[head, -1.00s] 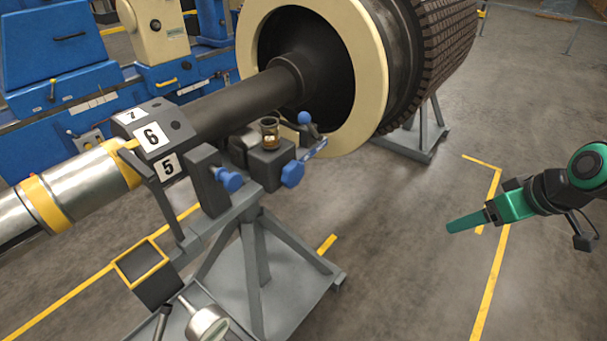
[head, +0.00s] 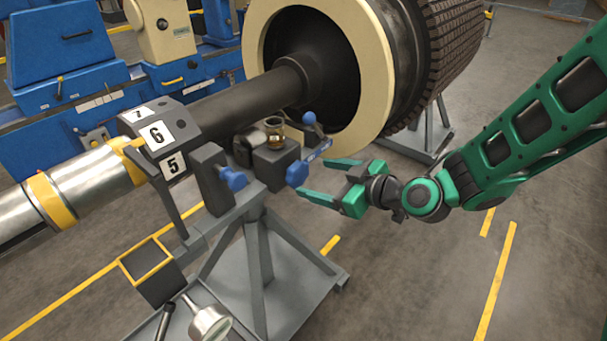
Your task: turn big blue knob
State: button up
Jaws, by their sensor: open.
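Two blue star-shaped knobs are on the rotor stand. One knob (head: 297,173) is on the front of a dark block at the right. The other knob (head: 235,179) is on a grey upright plate to its left. I cannot tell for certain which is the big one; the right one looks slightly larger. My green gripper (head: 314,178) is open and empty, just right of the right-hand knob. Its two fingers point left toward that knob, one higher and one lower. In this view I cannot tell whether they touch it.
A blue ball-ended lever (head: 309,120) and a small brass cup (head: 275,132) sit just above the right-hand knob. The large rotor (head: 375,70) and its shaft (head: 230,108) are behind. The grey stand (head: 265,255) spreads below. Open floor lies at the lower right.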

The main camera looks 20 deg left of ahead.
aim_at(303, 174)
jog(key=x, duration=0.6)
jog(key=shift+w+a+f, duration=0.1)
jog(key=shift+w+a, duration=0.05)
jog(key=shift+w, duration=0.1)
jog(key=c, duration=1.1)
